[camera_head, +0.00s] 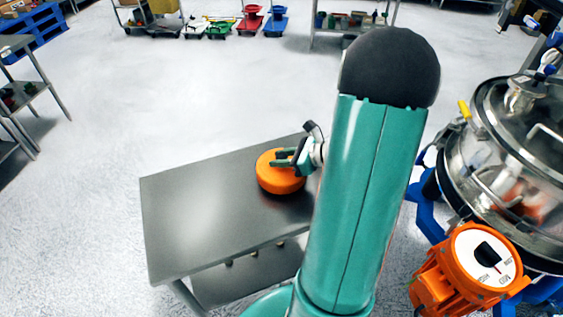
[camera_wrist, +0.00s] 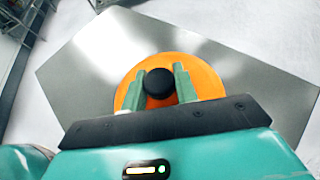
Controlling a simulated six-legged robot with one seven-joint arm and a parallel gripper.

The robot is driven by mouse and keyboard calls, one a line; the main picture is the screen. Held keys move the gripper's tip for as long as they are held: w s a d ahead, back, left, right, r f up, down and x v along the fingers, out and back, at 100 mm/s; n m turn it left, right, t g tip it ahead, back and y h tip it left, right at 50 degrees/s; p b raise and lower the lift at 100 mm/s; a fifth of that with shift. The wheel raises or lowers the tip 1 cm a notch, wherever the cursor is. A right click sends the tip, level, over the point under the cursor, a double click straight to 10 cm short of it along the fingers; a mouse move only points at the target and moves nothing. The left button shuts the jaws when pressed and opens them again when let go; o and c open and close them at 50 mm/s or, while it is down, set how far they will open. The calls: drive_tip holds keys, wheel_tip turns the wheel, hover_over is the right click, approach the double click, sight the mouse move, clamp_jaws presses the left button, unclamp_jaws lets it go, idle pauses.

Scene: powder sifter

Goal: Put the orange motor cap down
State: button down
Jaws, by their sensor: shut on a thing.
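The orange motor cap (camera_head: 278,178) is a round disc at the right part of the grey metal table (camera_head: 190,215) in the head view. It also shows in the wrist view (camera_wrist: 206,76), with a black round knob (camera_wrist: 159,83) at its middle. My gripper (camera_head: 283,158) is over the cap, and in the wrist view its two green fingers (camera_wrist: 160,84) are shut on the knob from both sides. The cap is at or just above the tabletop; I cannot tell whether it touches. My arm hides the table's right end in the head view.
The steel sifter (camera_head: 490,150) stands at the right, with an orange motor housing (camera_head: 468,272) with a white dial face in front of it. The left part of the tabletop is bare. Shelves and coloured carts (camera_head: 235,25) stand far back. The floor between is clear.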

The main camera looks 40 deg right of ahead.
drive_tip(key=shift+f, duration=0.85)
drive_tip(key=shift+f, duration=0.1)
drive_tip(key=c, duration=1.1)
unclamp_jaws()
